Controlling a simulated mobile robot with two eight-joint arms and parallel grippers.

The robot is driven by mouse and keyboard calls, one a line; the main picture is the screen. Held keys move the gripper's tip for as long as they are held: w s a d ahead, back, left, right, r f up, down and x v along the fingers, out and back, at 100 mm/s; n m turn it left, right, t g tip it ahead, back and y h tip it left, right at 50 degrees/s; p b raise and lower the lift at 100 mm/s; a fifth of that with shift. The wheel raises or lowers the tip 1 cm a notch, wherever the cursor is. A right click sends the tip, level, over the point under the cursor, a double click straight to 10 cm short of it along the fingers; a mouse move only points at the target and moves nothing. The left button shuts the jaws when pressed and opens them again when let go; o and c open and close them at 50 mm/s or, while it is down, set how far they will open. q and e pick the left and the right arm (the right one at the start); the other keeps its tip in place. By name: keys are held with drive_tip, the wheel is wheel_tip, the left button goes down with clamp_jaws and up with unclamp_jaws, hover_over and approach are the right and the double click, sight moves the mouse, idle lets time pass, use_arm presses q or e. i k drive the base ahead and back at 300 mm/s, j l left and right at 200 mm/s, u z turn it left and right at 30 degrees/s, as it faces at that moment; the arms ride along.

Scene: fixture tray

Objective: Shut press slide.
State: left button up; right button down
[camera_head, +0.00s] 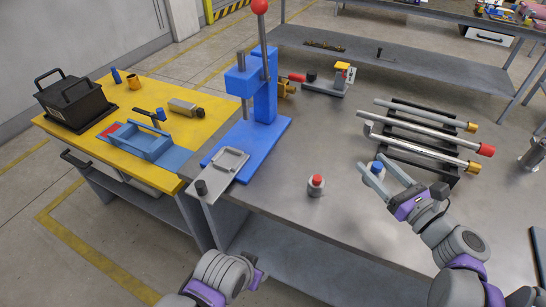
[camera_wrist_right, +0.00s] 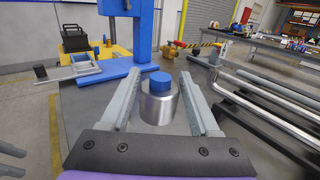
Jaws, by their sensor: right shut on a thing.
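The blue press (camera_head: 264,95) stands on a blue base plate on the grey table, with a red-knobbed lever on top. Its grey slide (camera_head: 229,164) sticks out at the front, past the table's edge, with a dark knob (camera_head: 201,187) at its outer end. The slide also shows in the right wrist view (camera_wrist_right: 82,68). My right gripper (camera_head: 374,174) is at the right, well away from the slide, shut on a silver cylinder with a blue cap (camera_wrist_right: 160,82).
A red-capped cylinder (camera_head: 316,186) stands between the press and my right gripper. Metal rods lie on a dark rack (camera_head: 407,155) at the right. A yellow bench (camera_head: 92,130) with a black box stands left of the press. The table's front middle is clear.

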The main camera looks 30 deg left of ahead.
sight(229, 159)
drive_tip(key=j, duration=0.9)
drive_tip(key=k+j, duration=0.1)
drive_tip(key=j, duration=0.85)
